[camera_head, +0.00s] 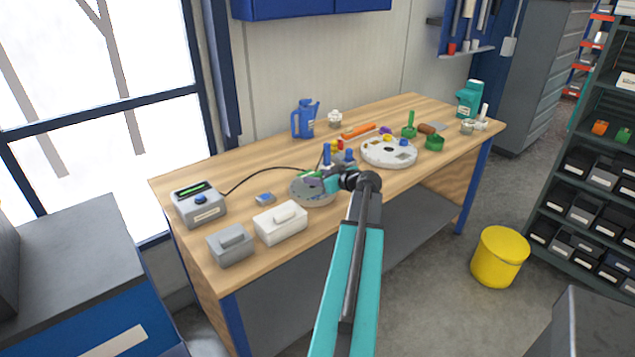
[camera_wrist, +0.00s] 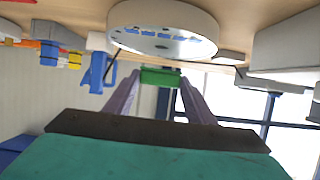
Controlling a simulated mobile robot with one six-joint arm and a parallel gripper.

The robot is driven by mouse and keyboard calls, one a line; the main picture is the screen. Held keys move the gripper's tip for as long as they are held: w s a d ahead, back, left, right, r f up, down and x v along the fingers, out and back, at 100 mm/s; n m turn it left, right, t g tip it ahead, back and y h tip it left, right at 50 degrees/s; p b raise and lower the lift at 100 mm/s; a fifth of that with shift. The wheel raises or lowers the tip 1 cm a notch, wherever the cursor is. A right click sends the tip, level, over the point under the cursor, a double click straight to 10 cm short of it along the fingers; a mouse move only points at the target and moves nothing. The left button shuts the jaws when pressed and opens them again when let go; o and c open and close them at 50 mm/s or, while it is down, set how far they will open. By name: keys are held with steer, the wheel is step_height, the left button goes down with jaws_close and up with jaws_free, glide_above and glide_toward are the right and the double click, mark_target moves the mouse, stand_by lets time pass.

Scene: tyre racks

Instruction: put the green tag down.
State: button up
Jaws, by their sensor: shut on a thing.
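The green tag (camera_wrist: 160,76) is a small green block between the two fingertips of my gripper (camera_wrist: 160,86) in the wrist view, which looks upside down. In the head view the green tag (camera_head: 309,174) shows at the tip of my gripper (camera_head: 318,178), over the round grey dish (camera_head: 312,198). The dish (camera_wrist: 163,28) also shows close by in the wrist view, with blue marks on its face. I cannot tell whether the tag touches the dish.
Left of the dish are a white lidded box (camera_head: 281,223), a grey lidded box (camera_head: 231,246), a small blue item (camera_head: 265,199) and a cabled device (camera_head: 199,204). A round white tray (camera_head: 389,152) stands to the right. A blue jug (camera_head: 305,119) stands behind.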

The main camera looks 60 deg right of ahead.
mark_target(317, 190)
steer(key=shift+w+d, duration=0.1)
steer(key=shift+w, duration=0.05)
steer(key=shift+w+d, duration=0.25)
steer(key=shift+d, duration=0.05)
steer(key=shift+f+p, duration=1)
steer(key=shift+f, duration=0.85)
steer(key=shift+f+b, duration=0.15)
steer(key=shift+b, duration=0.2)
steer(key=o, duration=1)
steer(key=shift+r+p, duration=0.2)
steer(key=shift+p, duration=0.15)
steer(key=b+v, duration=0.3)
steer(key=v, duration=0.9)
steer(key=shift+a+r+b, duration=0.1)
steer(key=shift+b, duration=0.2)
